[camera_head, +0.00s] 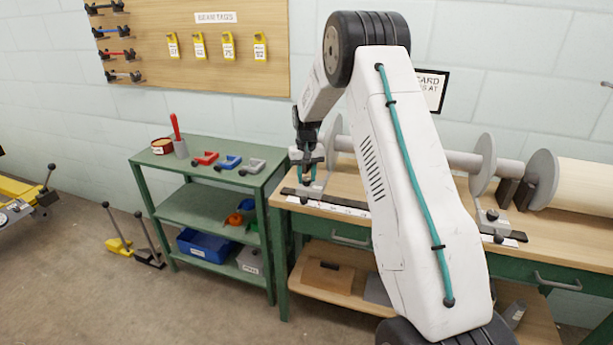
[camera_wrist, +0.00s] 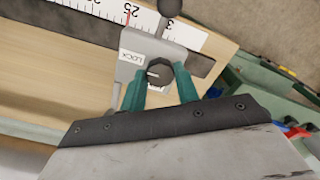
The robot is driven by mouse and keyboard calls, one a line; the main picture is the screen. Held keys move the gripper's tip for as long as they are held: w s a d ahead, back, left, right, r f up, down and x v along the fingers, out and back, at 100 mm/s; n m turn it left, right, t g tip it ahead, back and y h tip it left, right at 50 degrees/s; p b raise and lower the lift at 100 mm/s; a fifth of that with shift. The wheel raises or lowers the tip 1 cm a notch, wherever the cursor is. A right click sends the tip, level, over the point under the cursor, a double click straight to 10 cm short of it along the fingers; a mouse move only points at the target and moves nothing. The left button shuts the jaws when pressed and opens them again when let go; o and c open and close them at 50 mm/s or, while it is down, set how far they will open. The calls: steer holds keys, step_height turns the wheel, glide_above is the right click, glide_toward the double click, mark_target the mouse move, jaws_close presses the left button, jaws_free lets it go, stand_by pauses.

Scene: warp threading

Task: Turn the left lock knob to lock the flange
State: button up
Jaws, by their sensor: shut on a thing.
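The left lock knob (camera_wrist: 158,70) is dark and many-sided with a pale line on its face. It sits on a grey bracket (camera_wrist: 127,72) bearing a "LOCK" label. My gripper (camera_wrist: 160,80) has its two teal fingers shut on the knob, one on each side. In the head view my gripper (camera_head: 312,171) is at the left end of the wooden bench, over the bracket (camera_head: 311,188). The left flange disc (camera_head: 334,142) stands just behind, partly hidden by my arm. The knob cannot be made out clearly in the head view.
A ruler (camera_wrist: 118,14) runs beside the bracket, and a ball-ended handle (camera_wrist: 170,7) is close to the knob. A second bracket (camera_head: 490,220) and flange disc (camera_head: 482,165) are to the right. A green shelf (camera_head: 205,211) with tools stands left of the bench (camera_head: 560,232).

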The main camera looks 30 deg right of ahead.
mark_target(306, 179)
steer(key=o, duration=1)
steer(key=shift+r, duration=0.1)
step_height(306, 179, up, 8)
steer(key=shift+a+f, duration=0.1)
steer(key=shift+f, duration=0.1)
steer(key=shift+s, duration=0.1)
steer(key=s+a+r+n, duration=0.1)
steer(key=s+a+r, duration=0.4)
steer(key=s, duration=1)
steer(key=s+a+r+n+t, duration=0.1)
steer(key=s+a+r, duration=0.4)
steer(key=s+a, duration=0.5)
steer(key=s+a+r+n, duration=0.1)
steer(key=s+a+r, duration=0.4)
steer(key=s, duration=1.5)
steer(key=shift+s+a+r+n, duration=0.1)
steer(key=shift+a+n, duration=0.3)
steer(key=shift+a, duration=0.8)
